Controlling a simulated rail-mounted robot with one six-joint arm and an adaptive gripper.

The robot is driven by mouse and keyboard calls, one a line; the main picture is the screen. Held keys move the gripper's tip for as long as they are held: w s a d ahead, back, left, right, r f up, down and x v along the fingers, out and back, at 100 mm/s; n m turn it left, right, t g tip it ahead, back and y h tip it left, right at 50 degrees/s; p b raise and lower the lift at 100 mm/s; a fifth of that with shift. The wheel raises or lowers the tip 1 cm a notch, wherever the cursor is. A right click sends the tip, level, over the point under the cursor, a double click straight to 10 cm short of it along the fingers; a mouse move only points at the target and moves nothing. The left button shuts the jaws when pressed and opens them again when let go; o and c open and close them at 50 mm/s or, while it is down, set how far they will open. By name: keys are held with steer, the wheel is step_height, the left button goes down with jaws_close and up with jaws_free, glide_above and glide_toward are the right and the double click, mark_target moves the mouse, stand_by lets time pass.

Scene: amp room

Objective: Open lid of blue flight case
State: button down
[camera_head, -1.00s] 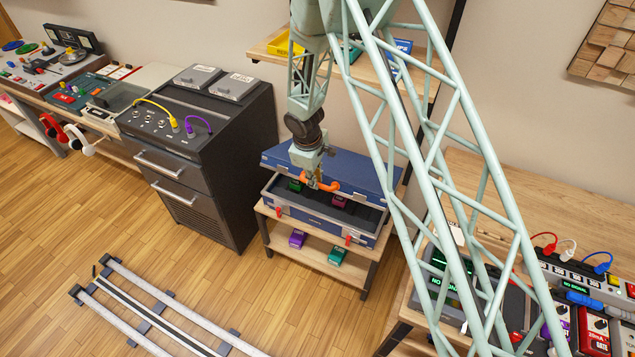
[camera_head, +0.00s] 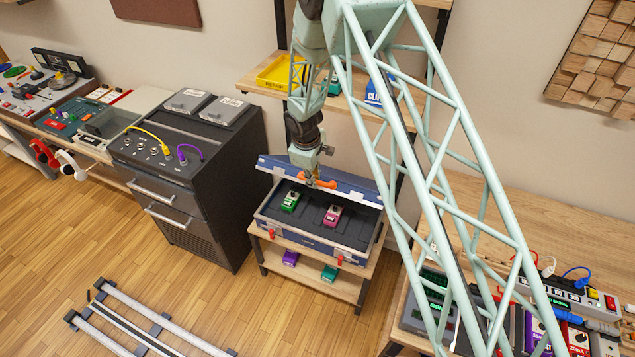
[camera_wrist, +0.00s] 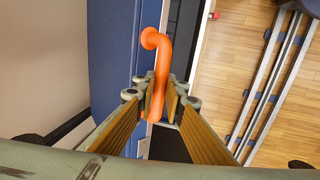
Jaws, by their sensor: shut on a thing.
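The blue flight case (camera_head: 318,243) sits on the upper board of a small wooden stand. Its blue lid (camera_head: 268,168) is raised steeply at the back of the case, so the dark inside shows. A green pedal (camera_head: 290,201) and a pink pedal (camera_head: 333,215) lie in the dark foam. My gripper (camera_head: 312,180) is shut on the orange lid handle (camera_head: 326,184) at the lid's front edge. In the wrist view the fingers (camera_wrist: 162,105) close around the orange handle (camera_wrist: 157,45), with the blue lid (camera_wrist: 111,60) beside it. Two red latches are on the case's front.
A purple pedal (camera_head: 290,258) and a teal pedal (camera_head: 329,273) lie on the stand's lower shelf. A dark cabinet (camera_head: 190,190) stands close on the left. A shelf with a yellow tray (camera_head: 280,73) is above and behind the lid. Metal rails (camera_head: 145,325) lie on the floor.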

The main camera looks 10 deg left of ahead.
steer(key=shift+w+d+r, duration=0.15)
steer(key=shift+w+d, duration=0.1)
stand_by(0.3)
steer(key=c, duration=3.1)
jaws_free()
steer(key=shift+o, duration=0.9)
steer(key=shift+w+d, duration=0.1)
steer(key=shift+a+r, duration=0.15)
steer(key=shift+a, duration=0.1)
